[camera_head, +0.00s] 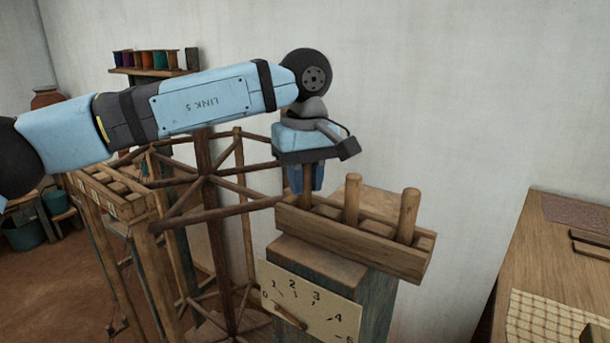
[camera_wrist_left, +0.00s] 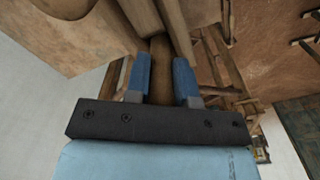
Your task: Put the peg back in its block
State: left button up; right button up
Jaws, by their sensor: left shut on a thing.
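The wooden block (camera_head: 352,236) is a long tray-like holder on top of a greenish post. Two round wooden pegs stand upright in it, a middle peg (camera_head: 351,200) and a right peg (camera_head: 408,214). My left gripper (camera_head: 306,180) points down over the block's left end, its blue fingers shut on a brown wooden peg (camera_head: 307,186). In the left wrist view the held peg (camera_wrist_left: 160,60) shows between the two fingers. Its lower end is at the block's left part; I cannot tell whether it is in a hole. My right gripper is not in view.
A dial board (camera_head: 310,302) with numbers and a pointer is on the post below the block. The wooden loom frame (camera_head: 205,180) stands to the left. A wooden table (camera_head: 520,255) with woven cloth is at the right. A spool shelf (camera_head: 155,72) hangs behind.

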pick_arm(q)
jog(key=o, duration=1.4)
jog(key=shift+r, duration=0.1)
jog(key=shift+r+p, duration=1.9)
jog(key=shift+r, duration=1.5)
